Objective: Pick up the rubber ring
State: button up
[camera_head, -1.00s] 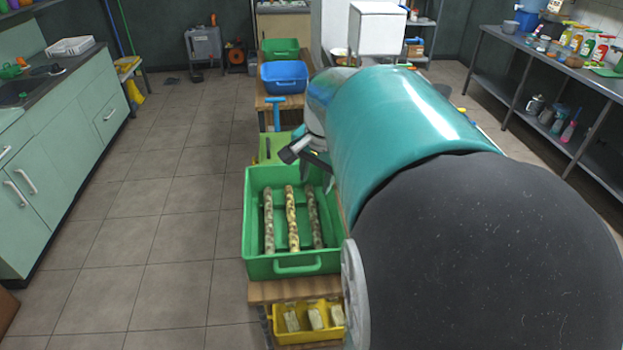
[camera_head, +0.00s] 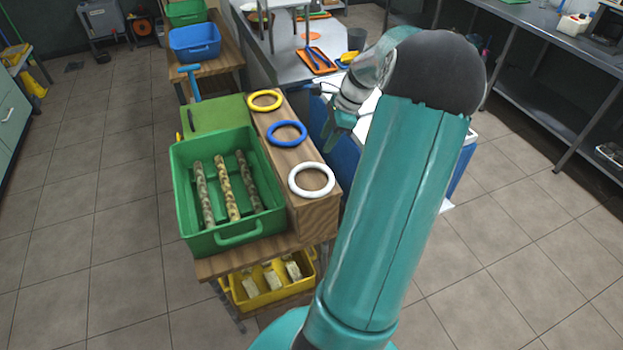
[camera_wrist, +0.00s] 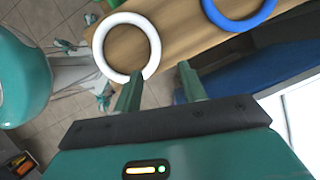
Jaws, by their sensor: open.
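Three rings lie flat in a row on a wooden block: a yellow ring (camera_head: 250,101) at the far end, a blue ring (camera_head: 287,144) in the middle and a white ring (camera_head: 293,181) at the near end. I cannot tell which of them is rubber. My gripper (camera_head: 338,130) is open and empty to the right of the block. In the wrist view the white ring (camera_wrist: 98,47) lies beyond my gripper (camera_wrist: 160,72), its lower edge close to the left fingertip in the picture. Part of the blue ring (camera_wrist: 240,24) shows at the top right.
The wooden block (camera_head: 318,214) stands beside a green crate (camera_head: 188,222) holding three cane stalks. A yellow crate (camera_head: 240,297) sits below. A blue box with a white top (camera_head: 460,165) stands right of the block, partly behind my arm. A blue basin (camera_head: 195,42) is farther back.

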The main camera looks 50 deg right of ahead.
aim_at(313, 163)
jog(key=x, duration=0.5)
jog(key=a+x, duration=0.1)
jog(key=x, duration=0.1)
jog(key=shift+w+f, duration=0.1)
jog(key=shift+f, duration=0.35)
jog(key=shift+c, duration=0.2)
grip_shut()
